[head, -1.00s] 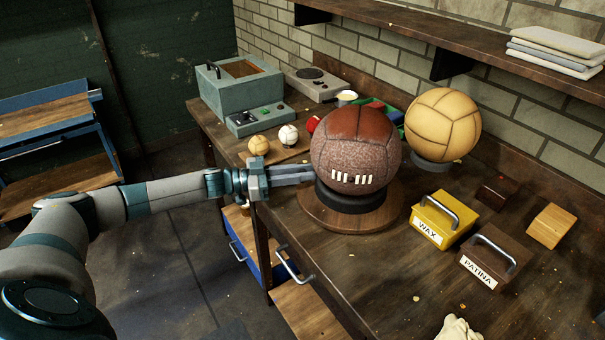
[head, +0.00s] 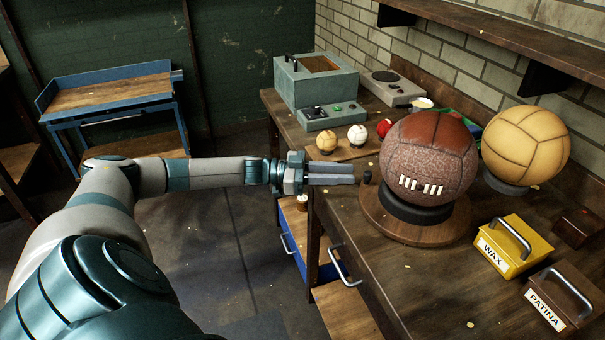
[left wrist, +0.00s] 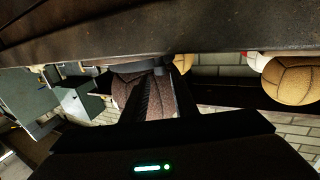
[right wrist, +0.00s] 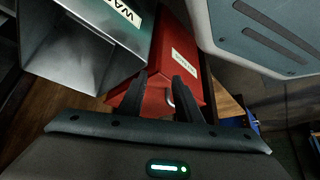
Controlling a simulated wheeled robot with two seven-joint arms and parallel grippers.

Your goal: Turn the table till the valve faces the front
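The brown leather ball (head: 429,157) rests on a dark ring on the round wooden turntable (head: 432,236). Its white lacing faces the front, slightly left of centre; I cannot make out a valve. A small dark knob (head: 367,177) stands at the turntable's left edge. My right gripper (right wrist: 160,82) is open before a red labelled box (right wrist: 178,60), outside the head view.
A tan ball (head: 526,147) on a stand is right of the brown ball. A yellow WAX box (head: 508,247) and a brown PATINA box (head: 555,300) stand front right. Small balls (head: 357,134) and a grey machine (head: 316,82) are behind. The bench (head: 400,285) is clear in front.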

